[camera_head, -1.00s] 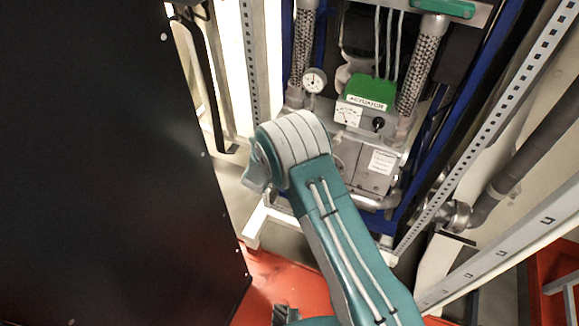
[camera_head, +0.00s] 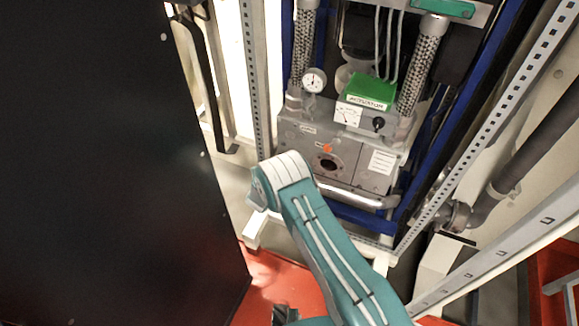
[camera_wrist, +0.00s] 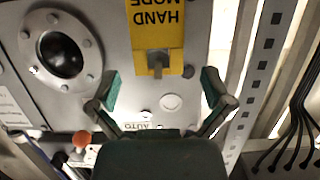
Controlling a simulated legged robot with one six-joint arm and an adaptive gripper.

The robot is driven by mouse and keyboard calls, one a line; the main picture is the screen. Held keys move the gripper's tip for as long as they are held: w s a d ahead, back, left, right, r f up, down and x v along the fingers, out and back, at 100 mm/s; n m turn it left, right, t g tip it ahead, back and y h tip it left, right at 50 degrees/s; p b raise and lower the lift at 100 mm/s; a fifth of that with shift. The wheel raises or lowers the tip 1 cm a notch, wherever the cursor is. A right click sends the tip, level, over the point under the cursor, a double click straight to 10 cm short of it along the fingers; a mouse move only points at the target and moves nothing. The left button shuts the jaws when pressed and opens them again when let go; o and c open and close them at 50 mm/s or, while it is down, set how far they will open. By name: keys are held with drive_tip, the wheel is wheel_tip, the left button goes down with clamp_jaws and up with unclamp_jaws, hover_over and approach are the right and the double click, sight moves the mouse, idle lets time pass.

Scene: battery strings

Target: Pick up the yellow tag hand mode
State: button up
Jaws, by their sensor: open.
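The yellow tag (camera_wrist: 157,22) with black "HAND MODE" lettering shows upside down at the top centre of the wrist view, cut off by the upper edge. It lies against a grey panel (camera_wrist: 202,22), with a small metal lever or pin at its lower end. My gripper (camera_wrist: 161,82) is open, its two green-padded fingers spread to either side below the tag. Nothing is between the fingers. In the head view my arm is in front of the grey unit, and I cannot make out the tag or the fingers there.
A round bolted port (camera_wrist: 66,54) and an orange-red knob (camera_wrist: 82,139) are left of the fingers. A perforated rail (camera_wrist: 262,80) and hanging dark cables (camera_wrist: 300,125) are at right. In the head view, a green-topped actuator box (camera_head: 367,100) and gauge (camera_head: 313,80) sit above the unit.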

drive_tip(key=x, duration=0.5)
drive_tip(key=shift+d, duration=0.1)
drive_tip(key=c, duration=0.8)
drive_tip(key=shift+o, duration=0.2)
drive_tip(key=shift+r, duration=0.6)
drive_tip(key=shift+s+r, duration=0.2)
drive_tip(key=shift+s, duration=0.05)
drive_tip(key=s+a, duration=0.3)
drive_tip(key=s, duration=0.5)
drive_tip(key=s+a, duration=0.3)
drive_tip(key=s, duration=0.5)
drive_tip(key=shift+s, duration=0.25)
drive_tip(key=shift+a, duration=0.1)
